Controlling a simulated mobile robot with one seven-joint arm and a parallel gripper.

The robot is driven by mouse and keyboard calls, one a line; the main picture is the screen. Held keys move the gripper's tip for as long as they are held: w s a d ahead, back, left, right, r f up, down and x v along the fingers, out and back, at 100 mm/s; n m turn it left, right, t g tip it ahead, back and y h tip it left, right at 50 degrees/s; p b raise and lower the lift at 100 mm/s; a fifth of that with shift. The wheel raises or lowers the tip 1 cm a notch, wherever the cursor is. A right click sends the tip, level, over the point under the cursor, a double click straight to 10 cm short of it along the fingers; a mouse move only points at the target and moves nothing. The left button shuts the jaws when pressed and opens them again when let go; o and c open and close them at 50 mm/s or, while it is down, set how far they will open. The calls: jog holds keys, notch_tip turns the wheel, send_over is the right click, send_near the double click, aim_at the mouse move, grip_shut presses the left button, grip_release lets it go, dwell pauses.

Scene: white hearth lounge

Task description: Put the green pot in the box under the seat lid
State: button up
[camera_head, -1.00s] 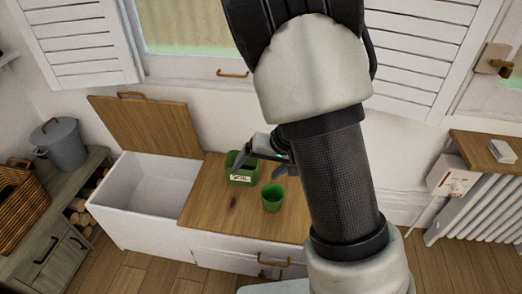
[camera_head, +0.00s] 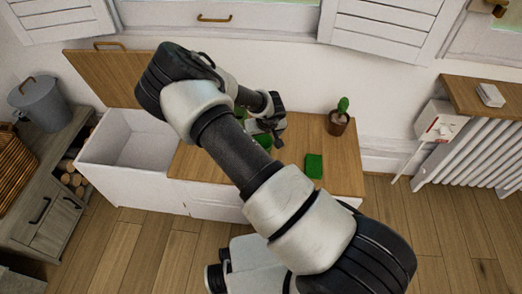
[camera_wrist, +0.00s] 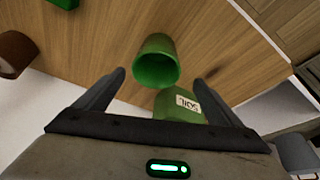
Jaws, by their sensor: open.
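The green pot (camera_wrist: 155,62) stands on the wooden bench top, its open mouth facing the wrist camera. In the head view the pot (camera_head: 264,141) is mostly hidden by my arm. My gripper (camera_head: 271,122) is open above the bench; in the wrist view its fingers (camera_wrist: 158,78) are spread, with the pot beyond and between them, not gripped. The seat lid (camera_head: 103,76) stands raised against the wall at the left. The white box (camera_head: 133,143) below it is open and looks empty.
A green soil container (camera_wrist: 181,106) stands close beside the pot. A potted cactus (camera_head: 338,123) and a flat green block (camera_head: 314,166) are on the bench's right part. A grey cabinet (camera_head: 40,195) with a lidded bucket (camera_head: 40,104) stands left of the box.

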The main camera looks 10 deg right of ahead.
jog(key=x, duration=0.2)
jog(key=b+x, duration=0.1)
jog(key=x, duration=0.4)
jog(key=shift+d+f, duration=0.3)
jog(key=shift+d, duration=0.05)
jog(key=shift+w+r, duration=0.1)
jog(key=c, duration=1.4)
